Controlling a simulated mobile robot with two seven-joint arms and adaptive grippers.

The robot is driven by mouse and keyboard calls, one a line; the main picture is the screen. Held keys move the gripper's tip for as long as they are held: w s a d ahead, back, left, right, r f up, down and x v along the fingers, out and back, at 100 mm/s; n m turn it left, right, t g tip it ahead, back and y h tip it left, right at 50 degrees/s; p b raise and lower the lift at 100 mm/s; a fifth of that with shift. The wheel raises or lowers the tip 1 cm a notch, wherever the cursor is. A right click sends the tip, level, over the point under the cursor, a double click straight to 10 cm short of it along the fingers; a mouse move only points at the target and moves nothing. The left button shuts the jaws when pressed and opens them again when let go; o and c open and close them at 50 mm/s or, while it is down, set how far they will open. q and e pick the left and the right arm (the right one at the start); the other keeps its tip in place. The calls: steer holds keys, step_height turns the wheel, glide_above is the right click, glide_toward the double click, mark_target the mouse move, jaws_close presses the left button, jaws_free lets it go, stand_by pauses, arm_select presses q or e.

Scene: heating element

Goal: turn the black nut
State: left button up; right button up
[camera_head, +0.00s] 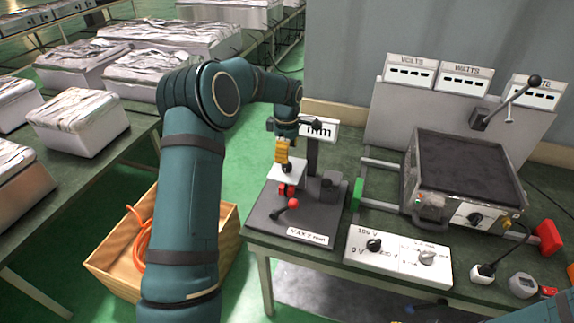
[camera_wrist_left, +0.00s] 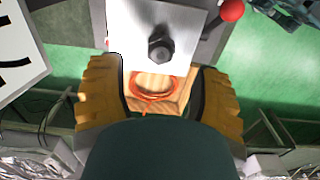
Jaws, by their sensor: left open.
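The black nut (camera_wrist_left: 161,48) sits on a pale metal plate (camera_wrist_left: 128,22) in the left wrist view. In the head view it is a small dark spot (camera_head: 287,168) on the plate (camera_head: 296,176) of the measuring stand, partly hidden by my gripper. My left gripper (camera_head: 283,152) has yellow fingers and is at the plate, close to the nut. In the left wrist view its fingers (camera_wrist_left: 158,80) are wide apart, with the nut between their lines and just beyond the tips, not gripped. A dark part at the bottom edge of the head view may be my right gripper (camera_head: 425,311); its fingers are unclear.
A red ball knob (camera_head: 294,203) is below the plate. A display (camera_head: 319,129) stands behind. A control box (camera_head: 398,256) and a heater unit (camera_head: 465,176) are to the right. A wooden crate (camera_head: 107,262) with an orange hose is on the floor, left of the table.

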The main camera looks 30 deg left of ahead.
mark_target(287, 166)
arm_select(q)
steer(key=shift+f, duration=2.8)
jaws_close()
